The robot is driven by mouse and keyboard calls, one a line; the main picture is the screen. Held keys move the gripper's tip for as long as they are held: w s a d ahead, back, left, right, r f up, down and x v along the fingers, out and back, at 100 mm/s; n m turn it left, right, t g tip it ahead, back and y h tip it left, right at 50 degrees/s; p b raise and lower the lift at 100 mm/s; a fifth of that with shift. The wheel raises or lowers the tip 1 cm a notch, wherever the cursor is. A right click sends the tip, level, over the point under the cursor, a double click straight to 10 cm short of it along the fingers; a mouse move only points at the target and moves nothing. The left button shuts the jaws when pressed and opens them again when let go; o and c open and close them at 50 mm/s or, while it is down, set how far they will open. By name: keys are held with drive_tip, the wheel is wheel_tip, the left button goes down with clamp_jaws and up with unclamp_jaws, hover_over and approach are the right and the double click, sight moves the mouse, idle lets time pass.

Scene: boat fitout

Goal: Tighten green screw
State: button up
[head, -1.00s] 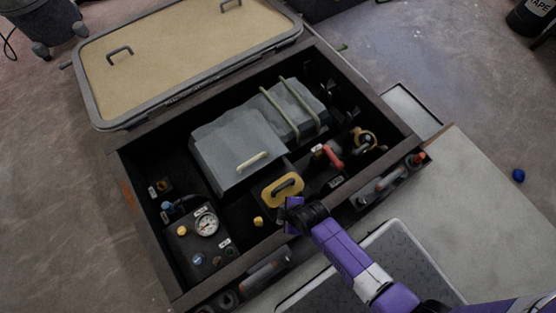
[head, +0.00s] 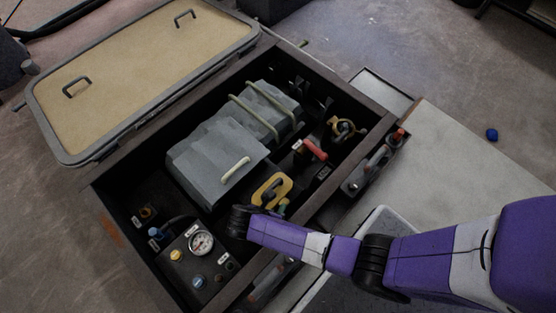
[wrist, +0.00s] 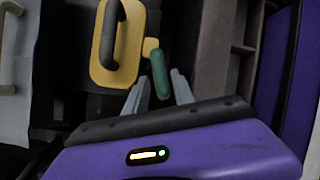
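The green screw shows in the wrist view (wrist: 160,74) as a rounded green bar, with a small yellow part (wrist: 151,47) at its far end. In the head view a bit of green (head: 283,204) shows beside the yellow plate (head: 262,200) with its black handle. My gripper (wrist: 159,78) is open in the wrist view, its two grey fingers apart on either side of the green bar. I cannot tell whether either finger touches it. In the head view my arm hides the fingers.
The open dark box (head: 140,255) holds a grey engine cover (head: 215,160), a gauge (head: 201,243), a red-handled part (head: 315,149) and small knobs. Its walls stand close around my gripper. The tan lid (head: 140,70) lies open at the back left.

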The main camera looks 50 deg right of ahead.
drive_tip(key=shift+b+x, duration=0.7)
drive_tip(key=shift+x, duration=1.1)
clamp_jaws()
drive_tip(key=shift+w+r+m+g+p, duration=0.1)
drive_tip(key=shift+m+g+p, duration=0.1)
drive_tip(key=shift+m+p, duration=0.25)
drive_tip(key=shift+r+m+g+p, duration=0.15)
drive_tip(key=shift+m+g+p, duration=0.1)
drive_tip(key=shift+m, duration=0.3)
drive_tip(key=shift+f+m+g+y, duration=0.25)
drive_tip(key=shift+m+g, duration=0.2)
drive_tip(key=shift+m, duration=0.75)
unclamp_jaws()
drive_tip(key=shift+r, duration=0.1)
